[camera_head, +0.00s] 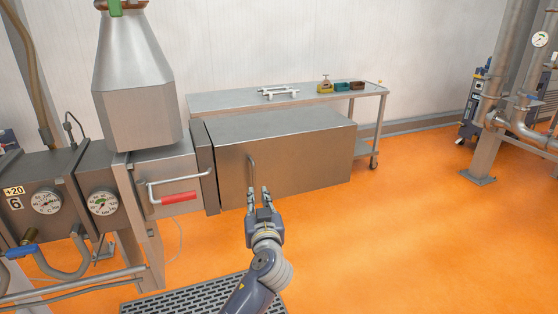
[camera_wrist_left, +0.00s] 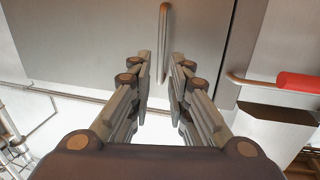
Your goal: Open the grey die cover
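The grey die cover (camera_head: 300,160) is a large metal box beside the machine, and its front looks shut. A slim upright bar handle (camera_head: 252,172) stands on its front near the left edge. In the left wrist view the cover (camera_wrist_left: 90,40) fills the top, and the handle (camera_wrist_left: 163,35) hangs down toward the gap between the fingers. My left gripper (camera_head: 259,192) is open just in front of the handle's lower part. In the left wrist view the fingers (camera_wrist_left: 161,70) lie on either side of the handle's end, with no clear contact. My right gripper is not in view.
A red-gripped lever (camera_head: 180,197) sticks out from the machine left of the cover. A slotted grate (camera_head: 190,296) lies at the front. The orange floor (camera_head: 420,220) on the right is clear.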

